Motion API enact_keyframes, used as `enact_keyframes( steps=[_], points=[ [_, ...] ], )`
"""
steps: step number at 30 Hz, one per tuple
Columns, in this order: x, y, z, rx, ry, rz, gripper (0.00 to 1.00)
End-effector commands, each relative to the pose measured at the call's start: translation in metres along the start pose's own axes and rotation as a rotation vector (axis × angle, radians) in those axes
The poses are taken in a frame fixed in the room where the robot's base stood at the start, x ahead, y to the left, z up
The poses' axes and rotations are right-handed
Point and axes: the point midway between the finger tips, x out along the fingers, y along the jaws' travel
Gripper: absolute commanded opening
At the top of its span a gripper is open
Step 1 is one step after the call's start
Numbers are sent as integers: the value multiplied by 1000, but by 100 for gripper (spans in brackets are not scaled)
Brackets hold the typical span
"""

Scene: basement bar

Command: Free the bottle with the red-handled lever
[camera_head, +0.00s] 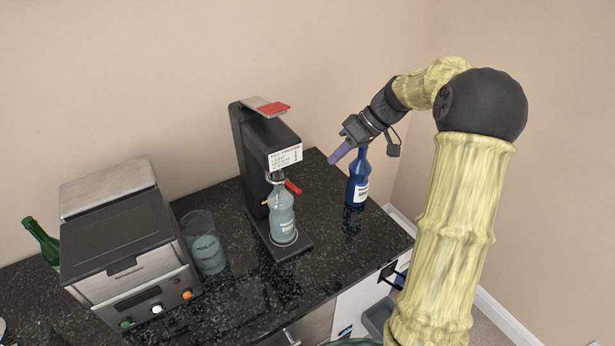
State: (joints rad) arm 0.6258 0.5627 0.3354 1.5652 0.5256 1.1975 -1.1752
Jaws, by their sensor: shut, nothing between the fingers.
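A black dispenser stand (262,160) stands on the dark counter, with a white label on its front. A clear pale-blue bottle (282,216) stands upright on its base, its neck at a holder under the head. A red-handled lever (292,187) sticks out to the right beside the bottle's neck. A second, flat red-ended piece (272,108) is on top of the stand. My gripper (338,155) is shut and empty, to the right of the stand and above the lever, apart from both. Whether the holder grips the bottle's neck is too small to tell.
A dark blue bottle (357,180) stands at the counter's right end, just below my gripper. A clear glass (204,243) and a grey machine with buttons (126,250) stand left of the stand. A green bottle (42,243) is at far left. Counter (350,232) front right is clear.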

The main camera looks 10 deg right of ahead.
Motion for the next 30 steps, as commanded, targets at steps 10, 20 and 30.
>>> enact_keyframes(
  steps=[10, 20, 30],
  points=[
    [61, -2, -1, 1, -3, -5, 0],
    [85, -34, -3, 1, -1, 0, 0],
    [89, -37, -2, 0, 0, 1, 0]
  ],
)
